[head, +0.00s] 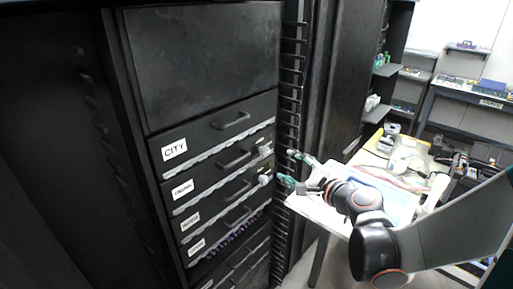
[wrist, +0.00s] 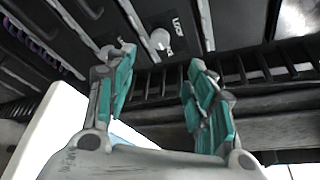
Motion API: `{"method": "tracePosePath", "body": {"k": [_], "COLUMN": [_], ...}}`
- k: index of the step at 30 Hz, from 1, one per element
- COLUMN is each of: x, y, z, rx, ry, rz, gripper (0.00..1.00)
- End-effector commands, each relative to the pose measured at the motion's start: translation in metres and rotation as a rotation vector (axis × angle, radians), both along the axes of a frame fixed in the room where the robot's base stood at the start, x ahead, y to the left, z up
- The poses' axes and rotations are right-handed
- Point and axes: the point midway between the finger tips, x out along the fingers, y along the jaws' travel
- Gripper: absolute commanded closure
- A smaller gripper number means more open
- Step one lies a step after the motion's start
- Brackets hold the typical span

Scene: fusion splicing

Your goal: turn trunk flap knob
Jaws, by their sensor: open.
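A black cabinet (head: 200,65) holds a stack of labelled flaps with bar handles. The top label reads CITY (head: 174,149); the smaller labels below it are too blurred to read surely, so I cannot tell which is the trunk flap. Pale knobs sit at the right ends of the upper flaps, one upper (head: 265,150) and one lower (head: 265,179). In the wrist view a round pale knob (wrist: 160,39) shows beyond the gap between the fingertips, with another knob (wrist: 108,53) to its left. My gripper (head: 288,167) is open and empty, just right of the knobs, its teal fingers apart (wrist: 162,57).
A slotted black rack post (head: 291,80) runs upright beside the flaps, close to my fingers. A table (head: 312,213) with equipment and cables stands under and behind my wrist. Shelves and another bench (head: 470,95) are at the back right.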

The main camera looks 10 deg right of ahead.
Motion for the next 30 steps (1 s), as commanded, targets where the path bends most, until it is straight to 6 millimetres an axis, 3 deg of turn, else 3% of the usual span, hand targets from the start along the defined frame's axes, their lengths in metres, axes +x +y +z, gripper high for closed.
{"method": "tracePosePath", "body": {"k": [18,24,30], "x": [0.101,0.119,0.123], "y": [0.032,0.037,0.038], "z": [-0.025,-0.028,-0.028], "rx": [-0.005,-0.007,-0.006], "ry": [0.000,0.001,0.000], "rz": [0.004,0.003,0.002], "gripper": [0.51,0.51,0.51]}}
